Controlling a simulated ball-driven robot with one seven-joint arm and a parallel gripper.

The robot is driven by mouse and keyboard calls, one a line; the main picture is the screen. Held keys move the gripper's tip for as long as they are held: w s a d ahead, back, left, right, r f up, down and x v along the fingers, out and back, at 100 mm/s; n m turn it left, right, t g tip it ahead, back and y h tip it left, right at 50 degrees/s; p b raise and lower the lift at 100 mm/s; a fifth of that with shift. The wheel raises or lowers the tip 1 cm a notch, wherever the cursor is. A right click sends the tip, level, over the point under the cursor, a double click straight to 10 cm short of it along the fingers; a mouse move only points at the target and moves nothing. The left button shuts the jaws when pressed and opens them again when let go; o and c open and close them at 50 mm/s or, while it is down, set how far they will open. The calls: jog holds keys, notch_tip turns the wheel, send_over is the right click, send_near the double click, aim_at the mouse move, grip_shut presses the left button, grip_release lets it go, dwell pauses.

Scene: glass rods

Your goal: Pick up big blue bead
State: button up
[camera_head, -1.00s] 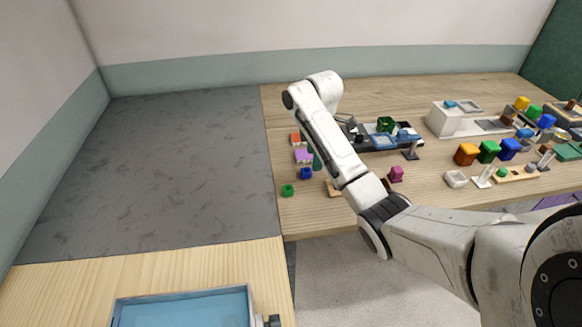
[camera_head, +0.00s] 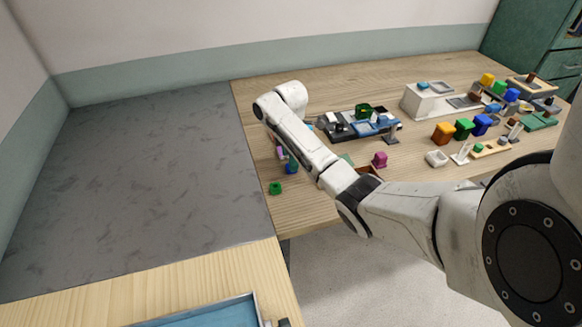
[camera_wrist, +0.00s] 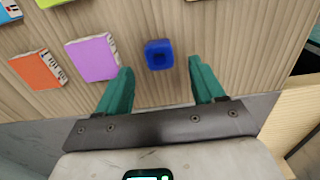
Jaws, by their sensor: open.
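The big blue bead (camera_wrist: 158,54) lies on the wooden table in the wrist view, a rounded blue block with a dark hollow in its top. My gripper (camera_wrist: 165,75) is open, with two green fingers pointing toward the bead. The bead sits just beyond the fingertips and roughly between them, nearer the middle of the gap. Nothing is between the fingers. In the head view the blue bead (camera_head: 291,168) shows beside my arm, near the table's left edge. My gripper is hidden behind my arm there.
A purple block (camera_wrist: 92,57) and an orange block (camera_wrist: 38,70) lie left of the bead. A green bead (camera_head: 276,188) lies nearer the front edge in the head view. A pink block (camera_head: 380,160) and trays with coloured blocks stand to the right.

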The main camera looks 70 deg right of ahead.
jog(key=shift+f, duration=1.5)
jog(key=c, duration=1.1)
jog(key=shift+r, duration=0.1)
